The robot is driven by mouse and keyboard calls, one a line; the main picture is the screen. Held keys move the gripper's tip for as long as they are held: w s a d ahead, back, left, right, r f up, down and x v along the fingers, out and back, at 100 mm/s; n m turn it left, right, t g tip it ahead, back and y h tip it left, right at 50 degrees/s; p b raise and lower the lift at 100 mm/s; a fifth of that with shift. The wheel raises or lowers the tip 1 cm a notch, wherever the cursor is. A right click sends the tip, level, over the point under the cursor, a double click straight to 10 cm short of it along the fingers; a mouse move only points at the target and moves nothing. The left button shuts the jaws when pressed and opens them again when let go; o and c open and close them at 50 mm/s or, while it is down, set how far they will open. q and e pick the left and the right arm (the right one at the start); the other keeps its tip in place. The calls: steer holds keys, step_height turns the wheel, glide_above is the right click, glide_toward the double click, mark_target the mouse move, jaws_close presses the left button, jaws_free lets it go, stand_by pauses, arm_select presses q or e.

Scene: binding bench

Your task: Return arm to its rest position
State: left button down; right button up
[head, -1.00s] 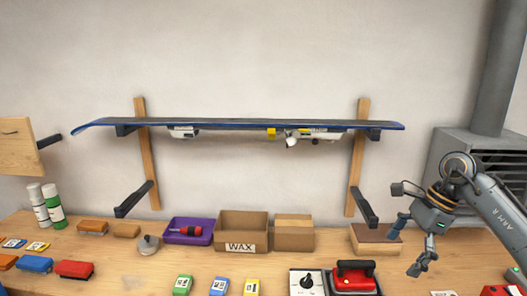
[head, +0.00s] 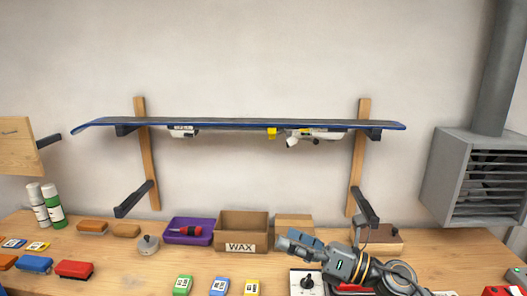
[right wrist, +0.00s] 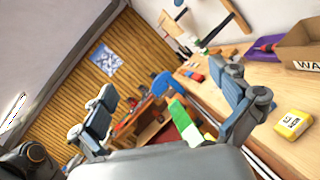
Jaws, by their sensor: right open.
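My right gripper (head: 298,243) is open and low over the right half of the bench, with its fingers pointing left, in front of the plain cardboard box (head: 294,222). Nothing shows between its fingers, which stand wide apart in the right wrist view (right wrist: 170,97). My right arm comes in from the lower right and covers much of the red iron and part of the control box (head: 304,283). My left gripper is not in view.
A snowboard (head: 240,124) rests on wall brackets above. A grey louvred unit (head: 474,178) is at right.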

steer(key=s+d+f+m+t+h, duration=0.1)
steer(key=d+f+m+t+h, duration=0.6)
steer(key=m, duration=0.7)
steer(key=d+f+m+t+h, duration=0.2)
steer(key=d+m+t+h, duration=0.25)
steer(key=m+h, duration=0.75)
steer(key=s+d+f+m+g, duration=0.5)
steer(key=s+f+m+g, duration=0.1)
steer(key=f+m, duration=0.35)
steer(key=s+f+m+g, duration=0.3)
steer(key=s+f+g, duration=0.25)
steer(key=s, duration=0.55)
steer(key=s+f+m+g, duration=0.35)
steer(key=s+f, duration=0.35)
steer(key=s, duration=0.5)
step_height(320, 180, down, 31)
steer(key=s+a+g+b, duration=0.1)
steer(key=s+g+b, duration=0.15)
steer(key=b, duration=0.25)
steer(key=s+d+f+b, duration=0.1)
steer(key=s+f+b, duration=0.1)
steer(key=s+f, duration=0.6)
steer(key=s+d+f+n+g+b, duration=0.1)
steer(key=s+d+f+b, duration=0.1)
steer(key=s+f, duration=0.6)
step_height(320, 180, down, 6)
steer(key=shift+s+r+y+b, duration=0.15)
steer(key=shift+y+b, duration=0.15)
steer(key=shift+b, duration=0.2)
